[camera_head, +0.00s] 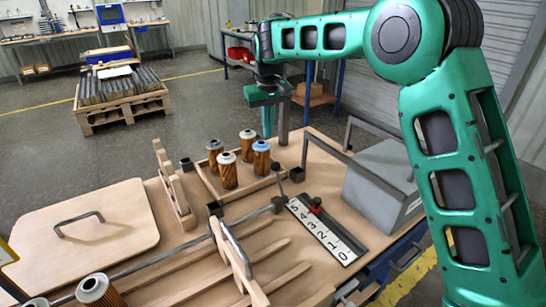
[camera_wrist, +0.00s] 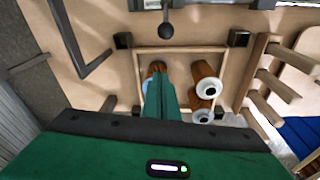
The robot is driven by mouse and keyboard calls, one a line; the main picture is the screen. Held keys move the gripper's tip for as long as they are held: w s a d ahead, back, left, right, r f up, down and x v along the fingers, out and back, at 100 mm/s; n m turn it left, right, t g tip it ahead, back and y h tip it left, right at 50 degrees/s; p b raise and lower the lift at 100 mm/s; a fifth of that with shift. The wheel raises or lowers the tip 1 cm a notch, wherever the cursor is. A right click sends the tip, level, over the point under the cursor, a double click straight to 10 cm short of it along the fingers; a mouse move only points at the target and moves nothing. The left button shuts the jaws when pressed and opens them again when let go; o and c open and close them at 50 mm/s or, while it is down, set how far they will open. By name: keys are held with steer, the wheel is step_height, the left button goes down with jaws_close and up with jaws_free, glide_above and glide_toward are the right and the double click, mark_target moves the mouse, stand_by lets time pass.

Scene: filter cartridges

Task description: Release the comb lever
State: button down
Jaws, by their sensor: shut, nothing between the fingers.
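The lever with a black ball knob (camera_head: 277,167) stands beside the left end of the number scale (camera_head: 325,232), its stem leaning slightly. In the wrist view the knob (camera_wrist: 166,31) shows near the top centre. A wooden comb with a metal handle (camera_head: 236,248) stands on the table at lower centre. My gripper (camera_head: 268,136) is shut and empty, pointing down above the far part of the table, beyond the knob and apart from it. In the wrist view my gripper (camera_wrist: 172,100) covers part of the cartridge tray (camera_wrist: 215,50).
Several filter cartridges (camera_head: 228,170) stand in the wooden tray. A second wooden comb (camera_head: 172,185) is left of it. A grey box (camera_head: 385,187) and a metal frame (camera_head: 347,133) stand on the right. A board with a handle (camera_head: 85,235) lies at left.

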steer(key=shift+f, duration=0.1)
step_height(320, 180, down, 10)
steer(key=w, duration=0.1)
steer(key=shift+s+d+r, duration=0.2)
steer(key=shift+s, duration=0.35)
steer(key=shift+s+d+r, duration=0.15)
steer(key=shift+s+d, duration=0.1)
steer(key=shift+s, duration=0.25)
steer(key=shift+s+d+r, duration=0.2)
steer(key=shift+s, duration=0.35)
steer(key=shift+s+r, duration=0.1)
steer(key=shift+s, duration=0.05)
